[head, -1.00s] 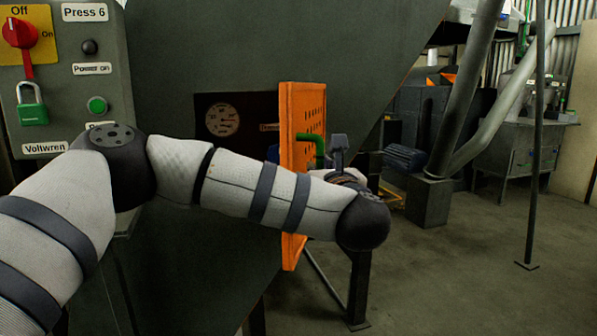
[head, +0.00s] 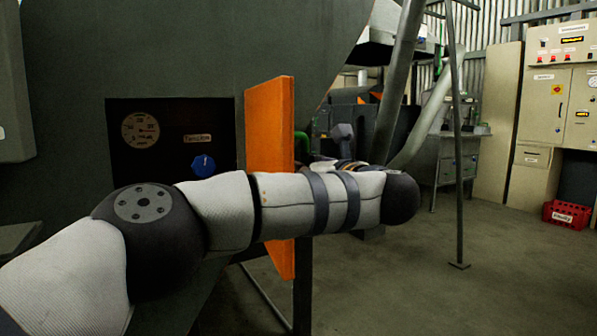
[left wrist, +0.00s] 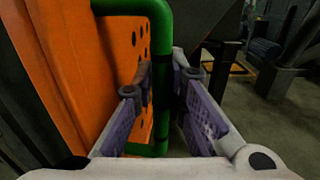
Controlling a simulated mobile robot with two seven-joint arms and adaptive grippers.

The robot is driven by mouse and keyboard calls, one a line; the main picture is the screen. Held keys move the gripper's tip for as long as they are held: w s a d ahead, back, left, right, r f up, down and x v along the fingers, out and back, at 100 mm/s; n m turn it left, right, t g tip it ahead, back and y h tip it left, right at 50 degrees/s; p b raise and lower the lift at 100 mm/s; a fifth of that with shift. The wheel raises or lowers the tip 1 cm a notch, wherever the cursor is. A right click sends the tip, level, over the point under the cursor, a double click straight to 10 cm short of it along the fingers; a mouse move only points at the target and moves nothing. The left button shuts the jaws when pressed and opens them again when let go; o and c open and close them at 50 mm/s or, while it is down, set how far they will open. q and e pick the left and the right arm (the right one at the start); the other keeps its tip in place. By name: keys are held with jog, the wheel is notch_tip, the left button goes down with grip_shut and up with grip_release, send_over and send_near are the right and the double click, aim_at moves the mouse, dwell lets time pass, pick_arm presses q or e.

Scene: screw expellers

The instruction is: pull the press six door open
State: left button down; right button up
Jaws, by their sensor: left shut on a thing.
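The orange press door (head: 268,130) stands swung out from the dark green press body (head: 70,60) in the head view. Its plain inner face shows, and the dark recess (head: 170,130) beside it is uncovered. The door's green bar handle (left wrist: 161,35) runs upright in the left wrist view, beside the perforated orange face; only a bit of it shows past the door edge in the head view. My left gripper (left wrist: 163,78) is shut around this handle, a finger on each side. In the head view the door and my forearm partly hide it. My right gripper is out of view.
In the recess are a round gauge (head: 140,131) and a blue knob (head: 203,166). A thin pole (head: 456,140) stands on the floor to the right. Beige cabinets (head: 565,90) and a red crate (head: 567,214) stand farther right. The floor between is clear.

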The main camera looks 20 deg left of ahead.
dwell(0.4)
pick_arm(q)
jog(key=c, duration=1.6)
grip_release()
jog(key=v, duration=1.2)
jog(key=shift+w, duration=0.1)
